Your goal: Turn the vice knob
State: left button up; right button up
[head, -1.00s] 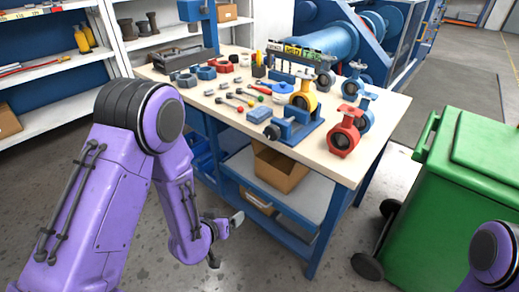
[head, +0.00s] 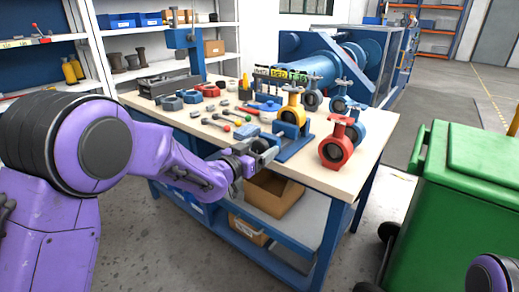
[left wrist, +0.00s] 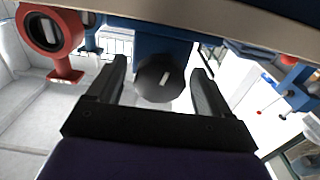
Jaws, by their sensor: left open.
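The blue vice (head: 295,148) stands at the front edge of the workbench in the head view. Its dark round knob (left wrist: 160,78) faces my left wrist camera, with a small light mark on its face. My left gripper (head: 258,152) is at the bench edge in front of the vice and partly covers the knob in the head view. In the left wrist view its two dark fingers (left wrist: 157,88) are open, with the knob showing between them and a gap on each side. I cannot tell how deep the knob sits between them. My right gripper is out of view.
The workbench (head: 340,183) also carries a red valve (head: 335,147), a yellow valve (head: 292,107), blue valves and several small tools. A green bin (head: 455,200) stands to the right. Shelves stand behind on the left.

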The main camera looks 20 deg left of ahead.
pick_arm(q)
jog(key=shift+c, duration=0.3)
jog(key=c, duration=1)
jog(key=shift+d+f+m+b, duration=0.1)
jog(key=shift+m+b, duration=0.2)
jog(key=shift+m, duration=1)
jog(key=o, duration=1.1)
jog(key=shift+c, duration=0.2)
